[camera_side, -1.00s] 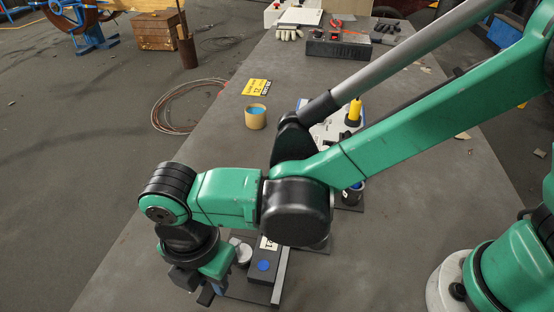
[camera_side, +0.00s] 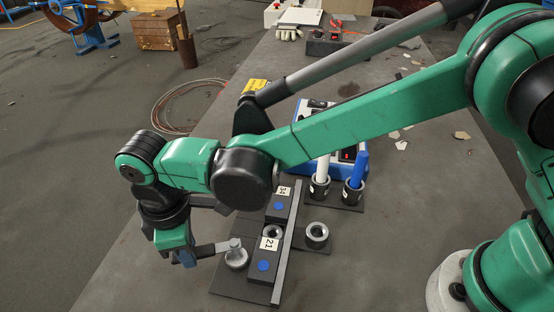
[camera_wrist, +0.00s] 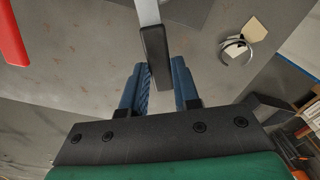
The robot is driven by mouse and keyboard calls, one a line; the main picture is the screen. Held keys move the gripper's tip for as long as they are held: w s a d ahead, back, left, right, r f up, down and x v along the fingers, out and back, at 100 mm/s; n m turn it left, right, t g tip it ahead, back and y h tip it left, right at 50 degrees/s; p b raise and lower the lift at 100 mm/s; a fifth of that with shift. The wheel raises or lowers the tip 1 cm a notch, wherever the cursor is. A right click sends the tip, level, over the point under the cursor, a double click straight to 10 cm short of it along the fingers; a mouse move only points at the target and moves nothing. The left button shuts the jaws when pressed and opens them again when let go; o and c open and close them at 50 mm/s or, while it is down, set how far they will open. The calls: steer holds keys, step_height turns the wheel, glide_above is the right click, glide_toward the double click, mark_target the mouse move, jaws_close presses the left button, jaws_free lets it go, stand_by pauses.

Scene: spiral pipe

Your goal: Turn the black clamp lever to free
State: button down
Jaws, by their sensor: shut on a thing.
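The clamp lever (camera_side: 212,248) is a grey bar on a round metal post (camera_side: 236,260) beside a dark block labelled 21 (camera_side: 263,270). It points left in the side view. In the wrist view its black grip (camera_wrist: 155,55) enters between my two blue fingers from above. My gripper (camera_side: 187,258) is shut on the black grip, and it shows in the wrist view (camera_wrist: 160,88). In the side view the fingers mostly hide the grip.
A second dark block labelled 34 (camera_side: 280,205) stands behind block 21, along a raised grey rail (camera_side: 290,240). Right of it are a round metal socket (camera_side: 316,236) and two dark cups (camera_side: 353,193) with white and blue sticks. A blue-sided box (camera_side: 325,160) stands behind.

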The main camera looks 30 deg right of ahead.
steer(key=shift+w+d+m, duration=0.35)
steer(key=shift+w+m, duration=0.25)
steer(key=shift+m, duration=0.6)
steer(key=shift+w+d+m, duration=0.35)
steer(key=shift+w+m, duration=0.25)
steer(key=shift+m, duration=0.6)
steer(key=c, duration=0.6)
jaws_free()
steer(key=shift+c, duration=0.2)
step_height(320, 180, up, 6)
steer(key=shift+f, duration=0.2)
